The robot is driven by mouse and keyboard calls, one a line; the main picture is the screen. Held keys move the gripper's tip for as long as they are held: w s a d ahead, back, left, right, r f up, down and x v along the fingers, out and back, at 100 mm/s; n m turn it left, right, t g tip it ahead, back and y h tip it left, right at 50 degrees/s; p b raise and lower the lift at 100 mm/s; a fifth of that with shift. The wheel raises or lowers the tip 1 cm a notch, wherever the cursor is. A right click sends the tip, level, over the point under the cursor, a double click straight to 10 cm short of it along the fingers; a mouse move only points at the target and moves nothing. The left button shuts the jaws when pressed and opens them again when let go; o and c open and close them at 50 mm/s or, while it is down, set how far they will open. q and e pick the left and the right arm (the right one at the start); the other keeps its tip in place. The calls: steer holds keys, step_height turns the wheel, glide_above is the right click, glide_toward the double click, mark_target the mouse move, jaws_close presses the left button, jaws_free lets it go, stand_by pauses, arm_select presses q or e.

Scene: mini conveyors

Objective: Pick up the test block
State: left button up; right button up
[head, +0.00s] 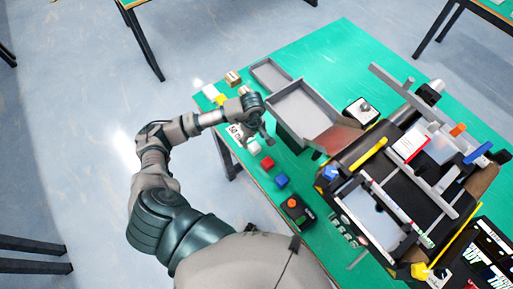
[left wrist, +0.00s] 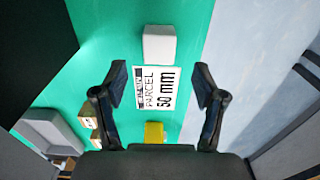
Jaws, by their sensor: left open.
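No block carries a readable "test block" name, so I cannot tell for certain which one it is. A white block (head: 254,148) sits on the green table; it also shows in the left wrist view (left wrist: 160,44), above a flat white label (left wrist: 154,88) reading "PARCEL 50 mm". A yellow block (left wrist: 154,132) lies below the label, partly hidden by my wrist.
A grey tray (head: 304,92) and a smaller tray (head: 286,66) lie beyond my gripper. Cardboard boxes (head: 233,77) stand at the far left corner.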

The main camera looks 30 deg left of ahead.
mark_target(254, 146)
arm_select(q)
steer(key=shift+s+a+f, duration=0.1)
steer(key=shift+f, duration=0.15)
step_height(254, 146, down, 5)
steer(key=shift+r+p, duration=0.1)
steer(key=shift+p, duration=0.2)
steer(key=shift+f, duration=0.25)
steer(key=shift+d+r, duration=0.1)
steer(key=shift+d, duration=0.3)
steer(key=shift+c, duration=0.8)
steer(key=c, duration=0.8)
steer(key=shift+c, duration=1.4)
steer(key=shift+a, duration=0.2)
arm_select(e)
steer(key=shift+s+a, duration=0.1)
steer(key=shift+s, duration=0.85)
